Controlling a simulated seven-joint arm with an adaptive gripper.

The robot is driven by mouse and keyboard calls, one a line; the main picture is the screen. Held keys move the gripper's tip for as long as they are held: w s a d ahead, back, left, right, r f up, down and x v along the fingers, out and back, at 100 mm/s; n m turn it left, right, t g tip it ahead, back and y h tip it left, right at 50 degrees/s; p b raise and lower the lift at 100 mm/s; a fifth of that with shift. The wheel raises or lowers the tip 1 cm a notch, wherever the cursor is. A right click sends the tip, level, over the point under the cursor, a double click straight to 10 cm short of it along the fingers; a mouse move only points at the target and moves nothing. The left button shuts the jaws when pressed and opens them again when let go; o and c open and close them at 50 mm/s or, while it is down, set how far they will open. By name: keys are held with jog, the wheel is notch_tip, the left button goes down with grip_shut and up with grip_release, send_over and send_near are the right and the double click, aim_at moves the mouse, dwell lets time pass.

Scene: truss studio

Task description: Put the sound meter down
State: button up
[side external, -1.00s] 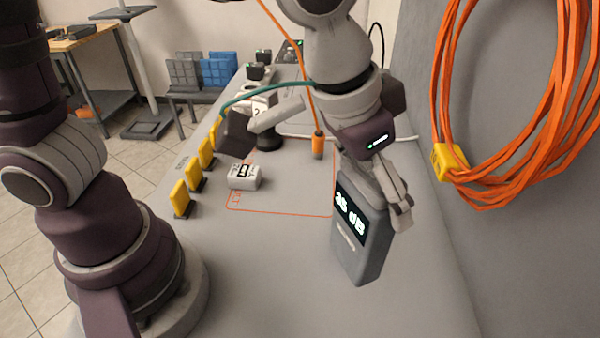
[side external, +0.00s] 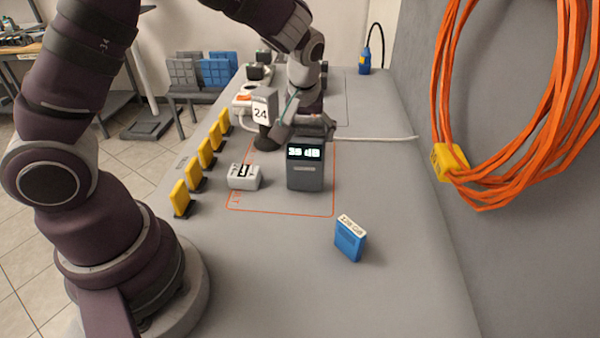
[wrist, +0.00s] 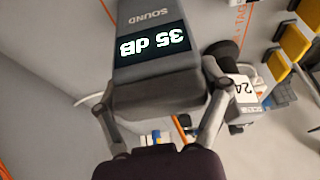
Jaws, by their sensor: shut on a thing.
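In the wrist view my two fingers (wrist: 162,118) lie on either side of the meter.
A white box (side external: 244,177) sits just left of the meter. Several yellow pieces (side external: 197,165) line the left edge. A blue block (side external: 350,241) stands at front right. An object marked 24 (side external: 260,108) is behind left. Orange cable hangs on the right wall (side external: 490,185).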

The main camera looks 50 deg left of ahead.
jog(key=shift+f, duration=0.2)
jog(key=o, duration=1.2)
jog(key=v, duration=1.3)
jog(key=s+m+t+h, duration=0.2)
jog(key=s+m+h, duration=0.1)
jog(key=s+m, duration=0.6)
jog(key=s, duration=0.3)
jog(key=shift+s+d+f+t, duration=0.2)
jog(key=shift+d+f+t, duration=0.1)
jog(key=shift+f, duration=0.1)
jog(key=shift+r, duration=0.1)
